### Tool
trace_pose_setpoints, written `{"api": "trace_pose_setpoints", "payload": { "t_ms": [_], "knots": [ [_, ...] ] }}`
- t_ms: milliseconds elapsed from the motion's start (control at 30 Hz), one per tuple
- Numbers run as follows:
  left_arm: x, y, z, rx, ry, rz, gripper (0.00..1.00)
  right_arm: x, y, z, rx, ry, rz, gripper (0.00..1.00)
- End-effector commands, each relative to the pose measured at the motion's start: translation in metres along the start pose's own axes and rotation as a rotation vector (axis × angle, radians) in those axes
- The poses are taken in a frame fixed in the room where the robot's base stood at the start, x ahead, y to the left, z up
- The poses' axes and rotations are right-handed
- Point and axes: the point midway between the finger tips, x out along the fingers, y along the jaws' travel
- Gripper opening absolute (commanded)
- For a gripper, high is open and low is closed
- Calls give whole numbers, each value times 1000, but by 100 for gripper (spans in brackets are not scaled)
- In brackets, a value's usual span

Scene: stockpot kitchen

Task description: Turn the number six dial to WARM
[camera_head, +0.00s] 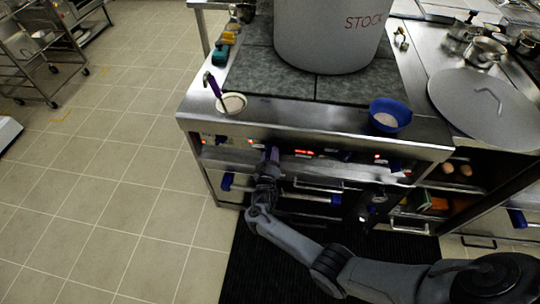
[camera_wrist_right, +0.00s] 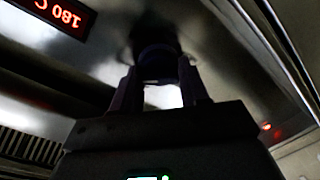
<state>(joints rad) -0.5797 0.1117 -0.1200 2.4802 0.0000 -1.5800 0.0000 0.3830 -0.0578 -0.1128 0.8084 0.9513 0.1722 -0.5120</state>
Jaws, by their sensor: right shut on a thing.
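My right gripper (camera_head: 270,158) reaches up to the stove's front control panel (camera_head: 335,157), just left of a red lit display. In the right wrist view its two fingers (camera_wrist_right: 160,92) are shut on a dark round dial (camera_wrist_right: 158,58) on the steel panel. The dial's number and markings are too dark to read, and the gripper hides the dial in the head view. My left gripper is not in view.
A large stockpot (camera_head: 328,45) stands on the stove. A white bowl (camera_head: 231,103) and a blue bowl (camera_head: 390,115) stand near the front edge. A large lid (camera_head: 470,100) lies at right.

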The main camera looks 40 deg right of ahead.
Motion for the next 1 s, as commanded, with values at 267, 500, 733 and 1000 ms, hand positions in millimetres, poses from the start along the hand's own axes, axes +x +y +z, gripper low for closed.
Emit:
{"api": "trace_pose_setpoints", "payload": {
  "t_ms": [267, 500, 733, 1000],
  "knots": [
    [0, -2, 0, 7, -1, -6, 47, 1, 2, -2, 3, 4, 5, 14],
    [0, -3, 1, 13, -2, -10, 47, 0, 1, -2, 3, 2, 3, 68],
    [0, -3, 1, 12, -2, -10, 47, 0, 1, -1, 2, 1, 1, 68],
    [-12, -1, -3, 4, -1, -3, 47, -26, 1, -2, 3, 0, -2, 68]
  ]
}}
